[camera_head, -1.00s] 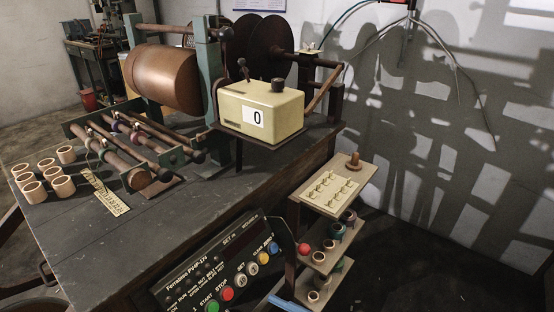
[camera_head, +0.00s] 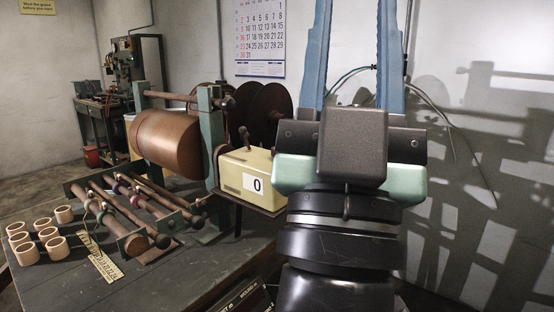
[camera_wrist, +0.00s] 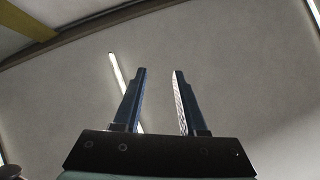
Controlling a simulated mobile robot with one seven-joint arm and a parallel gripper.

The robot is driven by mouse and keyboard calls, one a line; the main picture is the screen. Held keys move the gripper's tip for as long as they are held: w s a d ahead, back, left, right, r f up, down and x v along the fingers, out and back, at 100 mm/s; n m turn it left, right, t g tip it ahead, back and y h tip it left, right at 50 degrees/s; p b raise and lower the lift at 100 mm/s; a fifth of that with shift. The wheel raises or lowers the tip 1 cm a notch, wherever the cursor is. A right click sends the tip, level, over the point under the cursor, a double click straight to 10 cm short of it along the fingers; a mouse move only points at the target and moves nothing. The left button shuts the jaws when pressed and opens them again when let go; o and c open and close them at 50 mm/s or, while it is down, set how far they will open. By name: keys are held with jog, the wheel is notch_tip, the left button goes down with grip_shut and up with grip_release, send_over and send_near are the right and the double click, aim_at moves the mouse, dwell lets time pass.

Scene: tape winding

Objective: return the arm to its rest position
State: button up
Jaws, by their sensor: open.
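My gripper (camera_head: 351,40) stands upright in the right half of the head view, its two blue fingers pointing up and apart. Nothing shows between them. In the wrist view my gripper (camera_wrist: 158,85) is also open and empty, with the ceiling behind it. My wrist and gripper body hide the right end of the bench and most of what stands beyond it.
A bench (camera_head: 165,275) carries a copper-coloured drum (camera_head: 165,138), a cream counter box (camera_head: 240,172) reading 0, rods on a rack (camera_head: 125,213) and several small tan rings (camera_head: 56,248). A calendar (camera_head: 260,40) hangs on the wall. A ceiling lamp (camera_wrist: 118,72) shows overhead.

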jog(key=s+a+r+n+y+p, duration=0.3)
jog(key=a+r+y, duration=0.1)
jog(key=a+y, duration=0.25)
notch_tip(320, 180, up, 22)
jog(key=p, duration=2.2)
jog(key=shift+d+g, duration=0.3)
jog(key=shift+d, duration=0.15)
jog(key=shift+r, duration=0.1)
